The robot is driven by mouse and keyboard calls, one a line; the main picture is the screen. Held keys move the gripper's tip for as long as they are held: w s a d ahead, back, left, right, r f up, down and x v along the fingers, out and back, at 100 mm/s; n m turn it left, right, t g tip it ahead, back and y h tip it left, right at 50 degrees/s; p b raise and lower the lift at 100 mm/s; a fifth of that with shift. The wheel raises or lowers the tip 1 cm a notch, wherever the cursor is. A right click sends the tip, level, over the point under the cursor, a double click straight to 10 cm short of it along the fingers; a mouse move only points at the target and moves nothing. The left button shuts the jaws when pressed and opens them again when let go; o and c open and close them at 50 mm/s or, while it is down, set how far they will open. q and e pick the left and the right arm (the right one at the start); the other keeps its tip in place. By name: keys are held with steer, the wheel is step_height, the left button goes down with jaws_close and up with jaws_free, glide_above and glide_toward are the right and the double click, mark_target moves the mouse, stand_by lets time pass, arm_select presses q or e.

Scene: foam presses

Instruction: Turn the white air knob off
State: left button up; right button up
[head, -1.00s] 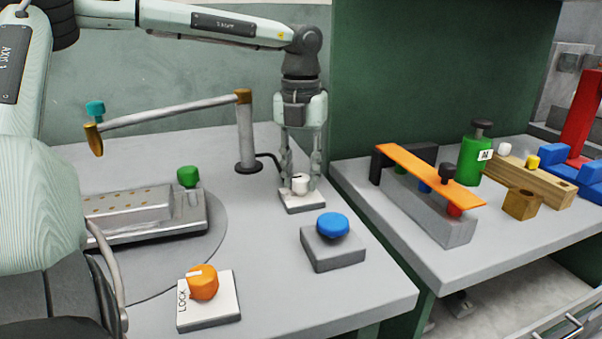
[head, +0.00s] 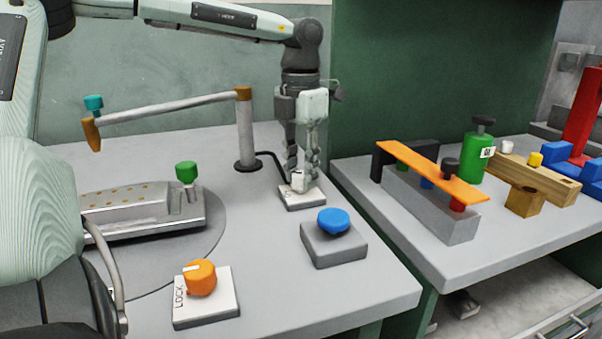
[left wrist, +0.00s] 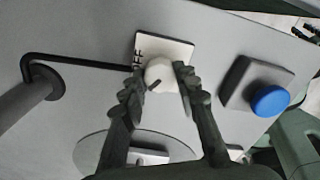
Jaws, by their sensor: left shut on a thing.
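The white air knob (head: 299,180) sits on a small white plate (head: 304,200) at the back right of the grey table. My left gripper (head: 303,176) points straight down over it with its fingers around the knob. In the left wrist view the knob (left wrist: 158,73) is between the two fingertips of my left gripper (left wrist: 160,80), which is shut on it. A dark pointer mark shows on the knob, and the letters "FF" show on the plate (left wrist: 175,46). My right gripper is not in view.
A blue button (head: 333,220) on a grey block stands just in front. An orange knob (head: 201,278) on a "LOCK" plate is at the front. A metal post with a lever arm (head: 245,135) stands left of my gripper. A side table (head: 400,220) is at right.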

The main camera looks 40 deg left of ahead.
mark_target(300, 173)
arm_select(q)
steer(key=m, duration=0.6)
steer(key=shift+m, duration=2.9)
steer(key=o, duration=1.2)
steer(key=shift+c, duration=0.2)
step_height(300, 173, up, 12)
